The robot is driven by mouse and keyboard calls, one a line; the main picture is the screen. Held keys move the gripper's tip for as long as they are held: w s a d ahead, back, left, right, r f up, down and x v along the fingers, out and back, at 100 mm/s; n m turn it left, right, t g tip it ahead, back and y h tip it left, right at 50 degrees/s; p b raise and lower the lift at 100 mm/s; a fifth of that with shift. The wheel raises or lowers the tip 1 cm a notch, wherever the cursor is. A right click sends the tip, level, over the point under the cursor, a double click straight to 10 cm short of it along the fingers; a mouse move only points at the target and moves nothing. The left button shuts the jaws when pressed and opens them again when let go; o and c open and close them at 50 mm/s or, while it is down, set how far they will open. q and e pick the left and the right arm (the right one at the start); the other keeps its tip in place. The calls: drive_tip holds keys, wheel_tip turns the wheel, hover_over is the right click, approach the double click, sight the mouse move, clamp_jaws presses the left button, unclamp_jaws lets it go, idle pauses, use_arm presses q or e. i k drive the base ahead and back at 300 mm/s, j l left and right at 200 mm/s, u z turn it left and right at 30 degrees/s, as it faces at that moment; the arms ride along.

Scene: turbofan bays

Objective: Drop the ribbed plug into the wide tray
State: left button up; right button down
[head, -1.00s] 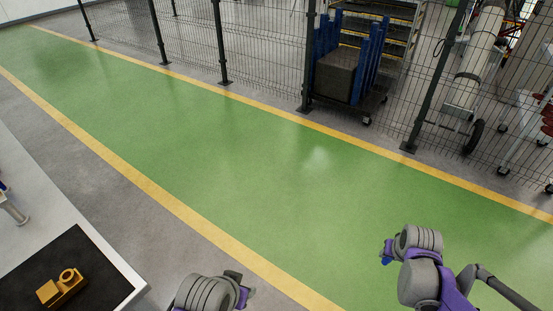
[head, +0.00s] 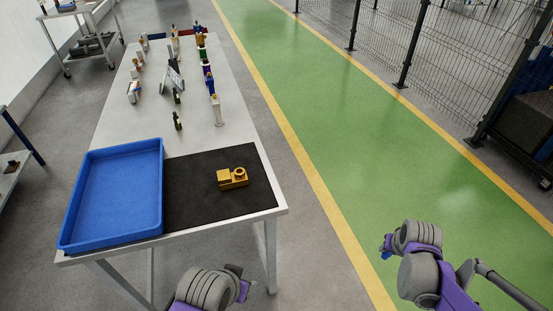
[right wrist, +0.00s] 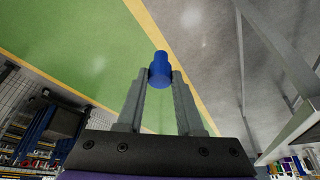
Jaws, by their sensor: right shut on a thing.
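The ribbed plug (right wrist: 160,68) is a blue cylinder with a narrower end in the right wrist view. My right gripper (right wrist: 160,82) is shut on it, one finger on each side. In the head view only a small blue bit of the plug (head: 386,254) shows beside my right wrist, out over the green floor. The wide tray (head: 115,192) is blue, shallow and empty, on the near left of the table, well left of my right gripper. My left arm shows at the bottom of the head view near the table's front edge; its fingers cannot be made out.
A white table (head: 150,105) carries a black mat (head: 195,200) beside the tray, with a brass-coloured block (head: 233,178) on it. Several small bottles and parts stand toward the far end. A cart (head: 80,38) stands at the back left. The green walkway (head: 310,100) is clear; a mesh fence borders it.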

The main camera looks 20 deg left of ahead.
sight(126, 188)
drive_tip(key=k+j+u, duration=0.1)
drive_tip(key=u, duration=1.4)
